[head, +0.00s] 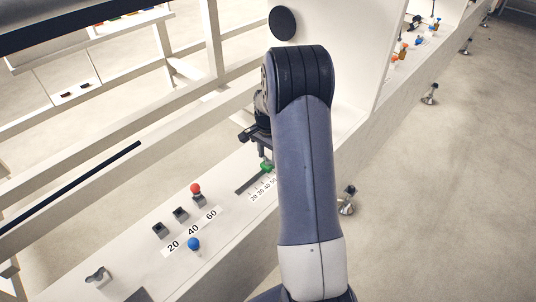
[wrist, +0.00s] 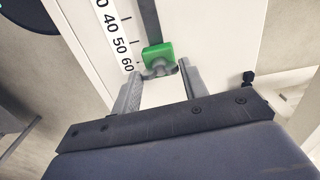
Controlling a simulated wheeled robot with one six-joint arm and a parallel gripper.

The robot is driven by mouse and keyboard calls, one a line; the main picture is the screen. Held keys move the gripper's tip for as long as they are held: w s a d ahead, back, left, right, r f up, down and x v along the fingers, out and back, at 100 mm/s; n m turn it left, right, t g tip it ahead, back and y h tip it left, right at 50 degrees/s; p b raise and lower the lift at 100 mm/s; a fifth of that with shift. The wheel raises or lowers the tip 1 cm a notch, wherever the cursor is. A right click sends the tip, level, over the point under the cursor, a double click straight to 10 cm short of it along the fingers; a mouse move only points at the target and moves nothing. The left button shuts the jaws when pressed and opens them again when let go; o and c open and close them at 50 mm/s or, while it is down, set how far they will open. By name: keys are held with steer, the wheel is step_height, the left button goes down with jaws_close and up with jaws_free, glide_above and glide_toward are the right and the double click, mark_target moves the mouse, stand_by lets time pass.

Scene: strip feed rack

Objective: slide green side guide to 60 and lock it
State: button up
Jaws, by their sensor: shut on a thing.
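The green side guide (wrist: 158,55) sits at the lower end of the dark slot (wrist: 149,18) in the wrist view, beside the 60 end of the printed scale (wrist: 116,38). A grey knob (wrist: 159,72) is on its near side. Whether the guide is exactly on the 60 mark or locked, I cannot tell. In the head view the green guide (head: 266,167) shows just under my gripper (head: 264,152), partly hidden by my arm.
A red-topped lever (head: 196,188) and a blue-topped lever (head: 194,243) stand on the white panel by a larger 20-40-60 label (head: 191,230). Dark square fittings (head: 161,230) and a grey clip (head: 97,275) are nearby. A white upright panel (head: 350,75) rises behind my arm.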

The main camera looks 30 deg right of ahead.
steer(key=o, duration=1)
step_height(320, 180, up, 11)
steer(key=shift+f, duration=0.1)
stand_by(0.3)
step_height(320, 180, down, 11)
steer(key=shift+r, duration=0.1)
stand_by(0.4)
steer(key=shift+n, duration=0.3)
